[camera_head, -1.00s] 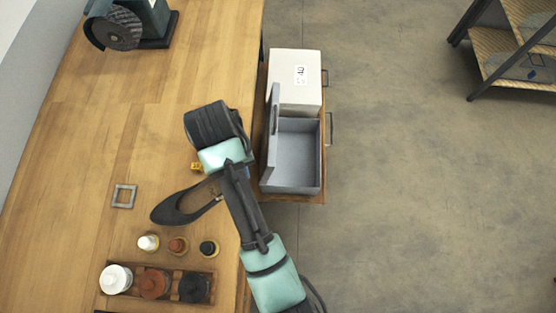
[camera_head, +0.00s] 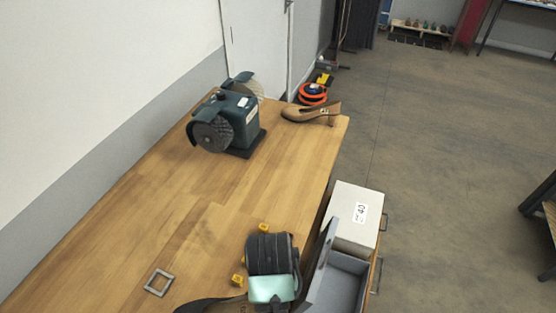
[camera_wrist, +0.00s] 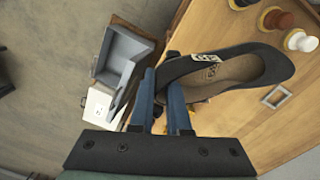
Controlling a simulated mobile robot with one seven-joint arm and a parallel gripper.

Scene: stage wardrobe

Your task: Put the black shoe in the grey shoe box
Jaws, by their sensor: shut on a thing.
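The black shoe (camera_wrist: 262,64) is large in the wrist view, with its tan insole and a patterned strap showing. My gripper (camera_wrist: 166,75) is shut on it at the end near the strap. In the head view only part of the black shoe (camera_head: 212,304) shows at the bottom edge, beside my wrist. The grey shoe box (camera_head: 340,283) stands open and looks empty, right of my gripper, its lid raised on the side towards the bench. The box also shows in the wrist view (camera_wrist: 124,50), left of the fingers. My fingertips are hidden in the head view.
A white box (camera_head: 356,212) stands just behind the grey one. The wooden bench (camera_head: 200,235) holds a grinder (camera_head: 228,125), a tan heeled shoe (camera_head: 312,113), a metal square frame (camera_head: 159,282) and small yellow pieces (camera_head: 238,281). Bottles (camera_wrist: 302,41) stand beyond the shoe.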

